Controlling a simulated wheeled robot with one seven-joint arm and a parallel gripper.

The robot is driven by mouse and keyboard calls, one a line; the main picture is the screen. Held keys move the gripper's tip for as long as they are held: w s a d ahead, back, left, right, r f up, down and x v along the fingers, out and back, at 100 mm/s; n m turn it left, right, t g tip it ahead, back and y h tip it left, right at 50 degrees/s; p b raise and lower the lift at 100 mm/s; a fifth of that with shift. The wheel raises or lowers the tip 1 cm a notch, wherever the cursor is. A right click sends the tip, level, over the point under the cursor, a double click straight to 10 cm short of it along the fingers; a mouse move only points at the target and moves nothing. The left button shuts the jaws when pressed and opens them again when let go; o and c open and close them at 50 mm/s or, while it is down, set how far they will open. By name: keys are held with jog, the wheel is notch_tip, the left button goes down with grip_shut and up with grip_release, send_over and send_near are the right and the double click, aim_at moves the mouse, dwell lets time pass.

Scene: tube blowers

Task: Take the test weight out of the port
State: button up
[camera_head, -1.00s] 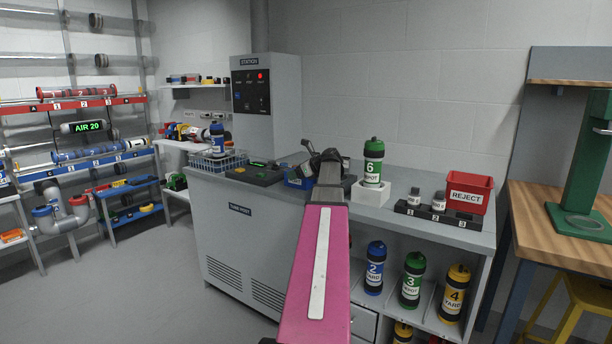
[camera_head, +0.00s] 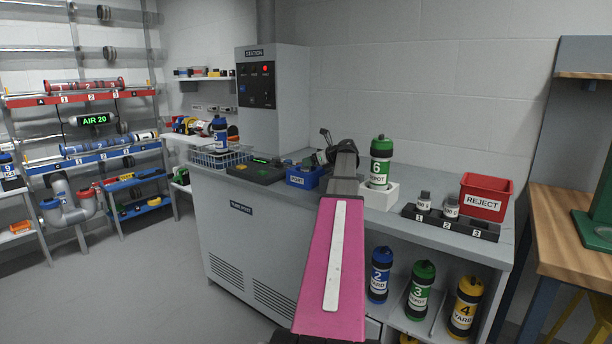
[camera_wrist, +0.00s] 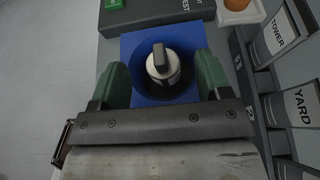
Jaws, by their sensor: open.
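The test weight (camera_wrist: 162,66) is a pale round piece with a grey upright tab on top. In the wrist view it stands inside the dark round opening of the blue port (camera_wrist: 134,44). My gripper (camera_wrist: 161,74) is open, with one green finger on each side of the weight, apparently not touching it. How deep the fingers reach is hard to tell. In the head view the blue port box (camera_head: 304,179), labelled PORT, sits on the grey bench. My gripper (camera_head: 328,152) is beside and above it there, and the weight is hidden.
A green canister 6 (camera_head: 381,165) stands on a white block right of my arm. Further right are a black numbered rack (camera_head: 450,222) with small weights and a red REJECT bin (camera_head: 485,198). A dark unit (camera_head: 256,171) and a wire basket (camera_head: 217,158) lie left of the port.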

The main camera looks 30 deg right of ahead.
jog(key=x, duration=0.4)
jog(key=shift+f, duration=0.1)
jog(key=shift+s, duration=0.1)
grip_shut()
